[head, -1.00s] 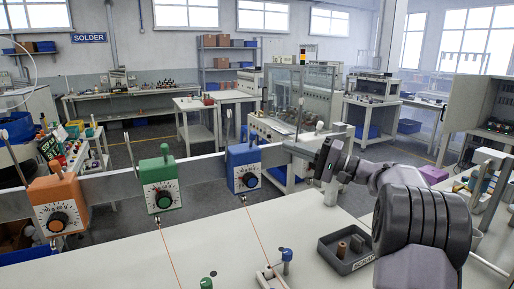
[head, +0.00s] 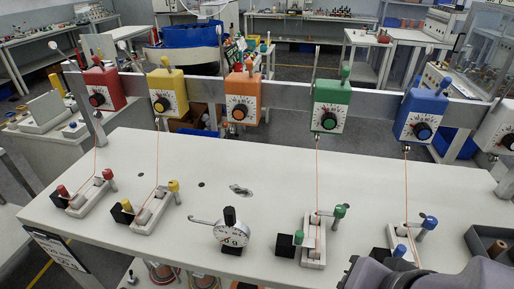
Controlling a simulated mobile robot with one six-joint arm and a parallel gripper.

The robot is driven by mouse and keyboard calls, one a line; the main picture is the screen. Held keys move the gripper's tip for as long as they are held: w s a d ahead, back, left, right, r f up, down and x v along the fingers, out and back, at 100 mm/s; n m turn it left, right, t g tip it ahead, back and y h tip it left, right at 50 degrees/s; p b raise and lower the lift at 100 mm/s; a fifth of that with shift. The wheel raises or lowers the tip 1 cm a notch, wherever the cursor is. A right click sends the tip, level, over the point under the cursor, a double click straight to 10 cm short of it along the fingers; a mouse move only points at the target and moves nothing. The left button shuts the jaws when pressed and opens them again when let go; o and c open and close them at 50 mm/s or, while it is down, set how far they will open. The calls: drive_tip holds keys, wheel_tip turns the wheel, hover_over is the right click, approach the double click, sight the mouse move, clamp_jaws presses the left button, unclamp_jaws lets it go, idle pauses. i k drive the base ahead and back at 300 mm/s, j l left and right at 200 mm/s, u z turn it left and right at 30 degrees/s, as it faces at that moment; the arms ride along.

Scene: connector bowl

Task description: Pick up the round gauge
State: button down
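The round gauge (head: 231,234) stands on the white bench near its front edge, in the middle of the head view. It has a white dial face marked "g", a black knob on top, a black base and a thin hooked arm reaching left. My gripper is not visible; only a dark part of my arm shows at the bottom right corner, well to the right of the gauge. Nothing covers the gauge.
White fixtures with red (head: 88,195), yellow (head: 154,207), green (head: 317,238) and blue posts (head: 408,238) stand on the bench (head: 260,170). Thin threads rise from them to coloured dial boxes on a metal rail (head: 286,94). A grey tray (head: 486,240) sits at the right.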

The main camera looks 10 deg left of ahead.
sight(233, 233)
drive_tip(key=j+u, duration=0.1)
drive_tip(key=u, duration=0.4)
drive_tip(key=k+j+u, duration=0.1)
drive_tip(key=u, duration=0.4)
drive_tip(key=k+j+z, duration=0.1)
drive_tip(key=j+z, duration=0.2)
drive_tip(key=z, duration=0.2)
drive_tip(key=k+j+z, duration=0.15)
drive_tip(key=z, duration=0.3)
drive_tip(key=j, duration=0.1)
